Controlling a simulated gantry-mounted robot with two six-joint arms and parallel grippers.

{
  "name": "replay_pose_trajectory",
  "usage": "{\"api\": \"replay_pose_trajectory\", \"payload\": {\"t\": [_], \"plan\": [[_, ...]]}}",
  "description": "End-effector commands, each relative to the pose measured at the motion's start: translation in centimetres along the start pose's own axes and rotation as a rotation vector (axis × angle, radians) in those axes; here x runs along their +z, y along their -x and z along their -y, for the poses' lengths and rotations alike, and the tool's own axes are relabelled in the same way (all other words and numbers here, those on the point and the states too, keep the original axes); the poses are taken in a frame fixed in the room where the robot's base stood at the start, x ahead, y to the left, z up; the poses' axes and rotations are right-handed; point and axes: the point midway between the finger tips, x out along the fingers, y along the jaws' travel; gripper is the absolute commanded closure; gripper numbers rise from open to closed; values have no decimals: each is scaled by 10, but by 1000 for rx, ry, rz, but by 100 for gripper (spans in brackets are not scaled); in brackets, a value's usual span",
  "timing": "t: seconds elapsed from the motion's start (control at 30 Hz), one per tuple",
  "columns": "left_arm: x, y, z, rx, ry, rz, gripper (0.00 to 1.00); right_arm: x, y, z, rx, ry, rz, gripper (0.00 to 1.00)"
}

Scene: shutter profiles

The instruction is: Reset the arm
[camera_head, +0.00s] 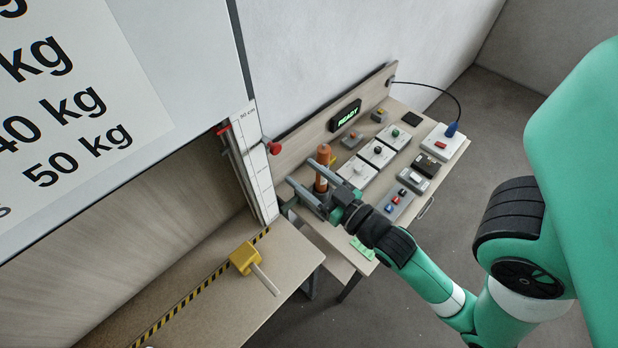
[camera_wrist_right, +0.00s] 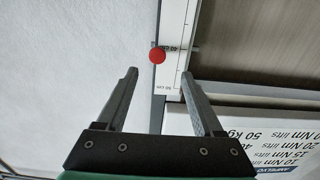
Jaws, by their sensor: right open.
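My right gripper (camera_head: 300,172) is open, its two grey fingers pointing left over the near left corner of the control table in the head view. In the right wrist view its fingers (camera_wrist_right: 165,80) stand wide apart with nothing between them. Beyond them is a red knob (camera_wrist_right: 157,56) beside a white centimetre scale (camera_wrist_right: 175,45). The same red knob (camera_head: 274,148) and scale (camera_head: 262,180) show in the head view, left of the gripper and apart from it. My left gripper is not in view.
An orange cylinder (camera_head: 322,170) stands close by my right gripper. The control table holds several switch boxes (camera_head: 376,152) and a lit READY display (camera_head: 346,116). A yellow block with a handle (camera_head: 244,257) sits on the lower left bench. A large weight-marked panel (camera_head: 150,100) fills the upper left.

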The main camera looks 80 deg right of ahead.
Motion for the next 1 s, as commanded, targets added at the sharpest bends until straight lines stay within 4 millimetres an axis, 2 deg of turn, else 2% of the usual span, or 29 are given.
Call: {"api": "replay_pose_trajectory", "payload": {"t": [0.17, 0.67, 0.77, 0.87, 0.97, 1.0], "plan": [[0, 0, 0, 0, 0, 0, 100, -1, 11, 0, -2, 0, -1, 31], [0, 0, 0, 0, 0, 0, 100, -1, 10, 0, -2, 0, -1, 31], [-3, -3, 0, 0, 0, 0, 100, -7, 9, 6, -19, -1, -8, 31], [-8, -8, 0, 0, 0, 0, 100, -38, -4, 21, -59, -12, -82, 31], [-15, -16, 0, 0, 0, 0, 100, -100, -26, 49, -126, -41, -228, 31], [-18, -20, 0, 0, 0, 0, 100, -131, -33, 63, -159, -62, -300, 31]]}}
